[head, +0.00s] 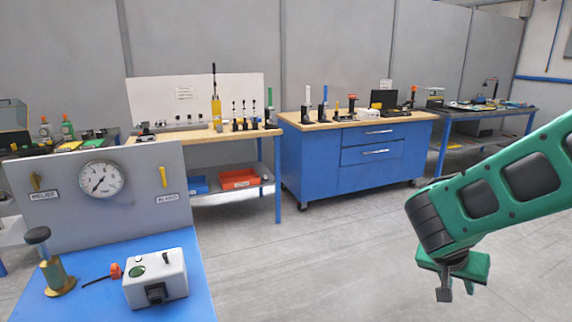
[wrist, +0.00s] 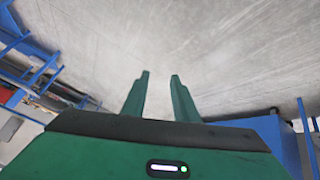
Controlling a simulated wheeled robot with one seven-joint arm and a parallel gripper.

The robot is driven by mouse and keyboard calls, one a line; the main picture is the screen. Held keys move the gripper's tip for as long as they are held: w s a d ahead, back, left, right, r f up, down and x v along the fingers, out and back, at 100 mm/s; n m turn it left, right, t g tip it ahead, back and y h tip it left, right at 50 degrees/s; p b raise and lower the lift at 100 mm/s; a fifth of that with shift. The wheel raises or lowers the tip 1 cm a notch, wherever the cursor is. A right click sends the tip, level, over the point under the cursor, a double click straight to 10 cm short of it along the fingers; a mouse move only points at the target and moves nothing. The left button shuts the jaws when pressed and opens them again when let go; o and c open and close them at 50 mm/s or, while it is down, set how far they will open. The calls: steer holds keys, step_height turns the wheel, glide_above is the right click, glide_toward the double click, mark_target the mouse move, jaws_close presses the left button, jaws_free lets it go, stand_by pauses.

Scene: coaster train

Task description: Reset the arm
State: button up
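My green arm reaches in from the right edge of the head view. My gripper (head: 456,285) hangs at its end over the bare floor, to the right of the near blue bench and apart from everything. In the wrist view the two green fingers of my gripper (wrist: 160,78) stand apart with a gap between them. Only grey floor shows between them, so my gripper is open and empty.
A near blue bench (head: 85,306) holds a white box (head: 155,277), a brass post (head: 54,272) and a gauge panel (head: 100,205). A blue cabinet (head: 330,165) and further benches stand at the back. The floor (head: 330,260) between is clear.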

steer(key=s+r+n+g+y, duration=0.1)
steer(key=s+r+y, duration=0.1)
steer(key=s, duration=0.8)
steer(key=s+d+r+g+y, duration=0.1)
steer(key=s+y, duration=0.3)
steer(key=s, duration=0.6)
steer(key=shift+s+r+n+g+y, duration=0.4)
steer(key=shift+r+g, duration=0.3)
